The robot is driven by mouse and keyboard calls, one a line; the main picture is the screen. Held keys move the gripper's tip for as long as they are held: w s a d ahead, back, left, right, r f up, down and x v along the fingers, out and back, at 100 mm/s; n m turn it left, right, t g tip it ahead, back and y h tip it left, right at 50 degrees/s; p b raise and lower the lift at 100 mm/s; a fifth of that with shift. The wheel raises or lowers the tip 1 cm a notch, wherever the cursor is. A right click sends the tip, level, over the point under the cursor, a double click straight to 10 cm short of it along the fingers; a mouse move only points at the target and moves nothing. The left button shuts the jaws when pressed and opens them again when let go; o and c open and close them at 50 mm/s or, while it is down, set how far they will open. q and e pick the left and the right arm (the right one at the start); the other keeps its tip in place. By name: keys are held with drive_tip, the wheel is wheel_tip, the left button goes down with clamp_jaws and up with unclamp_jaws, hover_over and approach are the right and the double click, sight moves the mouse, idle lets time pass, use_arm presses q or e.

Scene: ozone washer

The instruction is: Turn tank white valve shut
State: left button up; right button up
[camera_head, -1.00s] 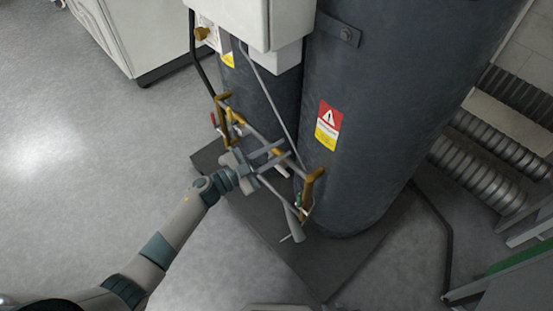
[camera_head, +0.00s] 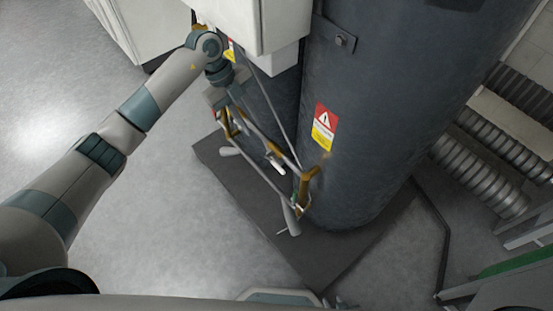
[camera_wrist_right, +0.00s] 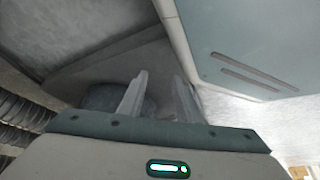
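Two dark grey tanks stand on a dark base, the larger one (camera_head: 370,120) in front. Brass and grey piping runs low along their left side. A small white handle (camera_head: 275,164), which looks like the white valve, sits between the brass fittings at a slant. My left gripper (camera_head: 226,106) points down at the left brass fitting (camera_head: 228,125), up and left of the white handle and apart from it. Its fingertips are too small and overlapped to read. In the right wrist view my right gripper (camera_wrist_right: 158,98) has its two fingers apart with nothing between them.
A white box (camera_head: 265,25) hangs above the piping. The dark base plate (camera_head: 300,260) extends below the tanks. Ribbed ducts (camera_head: 480,170) lie at the right. The grey floor (camera_head: 170,220) at the left is open.

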sight(277, 166)
use_arm(q)
drive_tip(key=shift+d+f, duration=0.1)
drive_tip(key=shift+f, duration=0.05)
